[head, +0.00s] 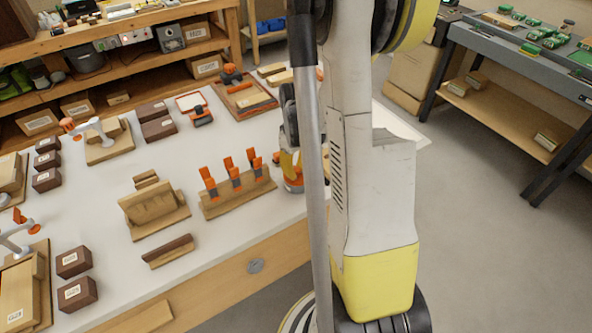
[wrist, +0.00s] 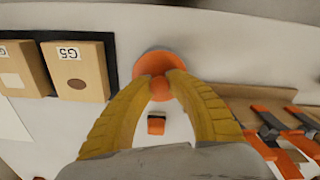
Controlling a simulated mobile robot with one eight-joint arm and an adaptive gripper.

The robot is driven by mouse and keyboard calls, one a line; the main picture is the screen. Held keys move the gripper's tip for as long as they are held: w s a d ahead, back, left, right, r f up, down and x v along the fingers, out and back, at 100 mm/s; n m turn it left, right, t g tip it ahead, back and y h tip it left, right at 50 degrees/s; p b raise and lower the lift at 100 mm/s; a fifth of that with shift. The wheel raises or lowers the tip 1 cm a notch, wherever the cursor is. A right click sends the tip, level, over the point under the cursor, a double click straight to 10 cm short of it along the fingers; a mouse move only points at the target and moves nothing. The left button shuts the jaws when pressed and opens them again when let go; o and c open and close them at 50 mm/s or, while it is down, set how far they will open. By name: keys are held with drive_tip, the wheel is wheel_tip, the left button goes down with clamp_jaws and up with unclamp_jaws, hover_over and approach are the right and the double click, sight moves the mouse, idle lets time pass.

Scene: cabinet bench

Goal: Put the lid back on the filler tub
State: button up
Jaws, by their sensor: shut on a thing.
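In the wrist view an orange round lid (wrist: 159,60) with a ball-like knob (wrist: 158,89) lies between the yellow fingers of my gripper (wrist: 160,82). The fingertips are closed on the knob. In the head view my gripper (head: 288,162) is partly hidden behind my arm. It points down at a round orange thing (head: 294,186) near the bench's right edge. I cannot tell whether that is the lid alone or the lid with the tub under it. The filler tub cannot be made out clearly in either view.
A wooden rack with orange clamps (head: 236,185) stands left of my gripper. A wooden block (head: 153,208) and dark boxes (head: 152,112) stand further left. In the wrist view light wooden blocks (wrist: 78,70) are at left, and a small orange-and-black item (wrist: 156,124) lies below the knob.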

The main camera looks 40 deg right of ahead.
idle(0.4)
drive_tip(key=o, duration=0.9)
drive_tip(key=shift+o, duration=0.7)
drive_tip(key=o, duration=0.4)
drive_tip(key=shift+r+p, duration=2.45)
drive_tip(key=shift+r, duration=1.1)
